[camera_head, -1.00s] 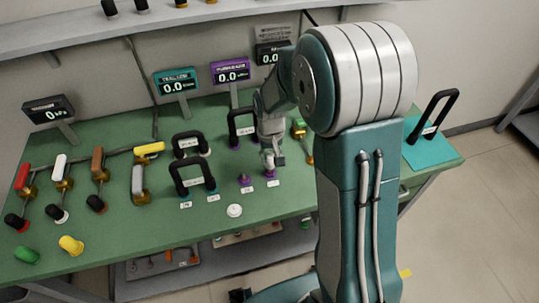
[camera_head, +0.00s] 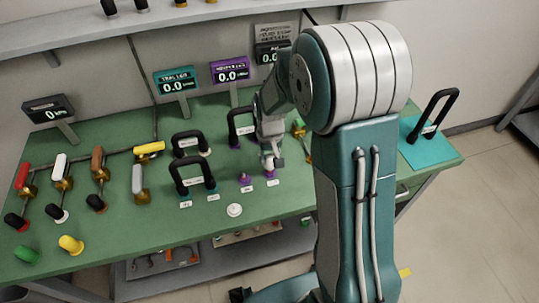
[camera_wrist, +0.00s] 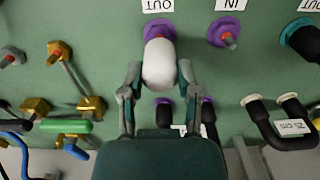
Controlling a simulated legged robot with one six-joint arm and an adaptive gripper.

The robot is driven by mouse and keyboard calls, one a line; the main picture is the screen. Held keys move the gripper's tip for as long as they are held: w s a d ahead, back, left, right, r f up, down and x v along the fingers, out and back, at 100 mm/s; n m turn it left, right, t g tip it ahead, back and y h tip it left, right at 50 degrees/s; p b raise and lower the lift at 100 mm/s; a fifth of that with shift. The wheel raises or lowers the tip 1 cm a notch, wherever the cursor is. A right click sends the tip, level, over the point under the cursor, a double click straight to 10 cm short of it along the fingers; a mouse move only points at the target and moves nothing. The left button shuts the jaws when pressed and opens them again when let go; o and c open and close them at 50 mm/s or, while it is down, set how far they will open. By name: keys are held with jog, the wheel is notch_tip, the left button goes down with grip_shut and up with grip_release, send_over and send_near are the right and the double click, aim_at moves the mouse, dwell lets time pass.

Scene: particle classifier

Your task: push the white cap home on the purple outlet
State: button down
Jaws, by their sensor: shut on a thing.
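The white cap (camera_wrist: 159,65) is between the two fingers of my gripper (camera_wrist: 160,88) in the wrist view. My gripper is shut on it. The cap's far end overlaps the purple outlet (camera_wrist: 157,25), marked OUT. The cap hides part of the outlet, so I cannot tell how far it is seated. In the head view my gripper (camera_head: 272,162) is low over the bench, right at the purple outlet (camera_head: 270,174). The cap is too small to make out clearly there.
A second purple port (camera_wrist: 223,32), marked IN, is beside the outlet and uncapped. Black handle-shaped hoses (camera_head: 192,175) stand to the left on the green bench (camera_head: 130,225). A white disc (camera_head: 234,210) lies near the front edge. Brass valves (camera_wrist: 62,52) show left in the wrist view.

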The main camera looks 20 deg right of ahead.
aim_at(270, 157)
jog(key=shift+f, duration=1.3)
jog(key=shift+c, duration=1.2)
grip_release()
jog(key=shift+r, duration=0.1)
notch_tip(270, 157, up, 12)
jog(key=shift+f, duration=0.1)
jog(key=s+r+t, duration=0.2)
jog(key=s+r, duration=0.4)
jog(key=s, duration=0.4)
jog(key=s+r+t, duration=0.3)
jog(key=s+r, duration=0.3)
jog(key=s, duration=0.5)
jog(key=shift+r+t, duration=0.3)
jog(key=shift+r, duration=0.1)
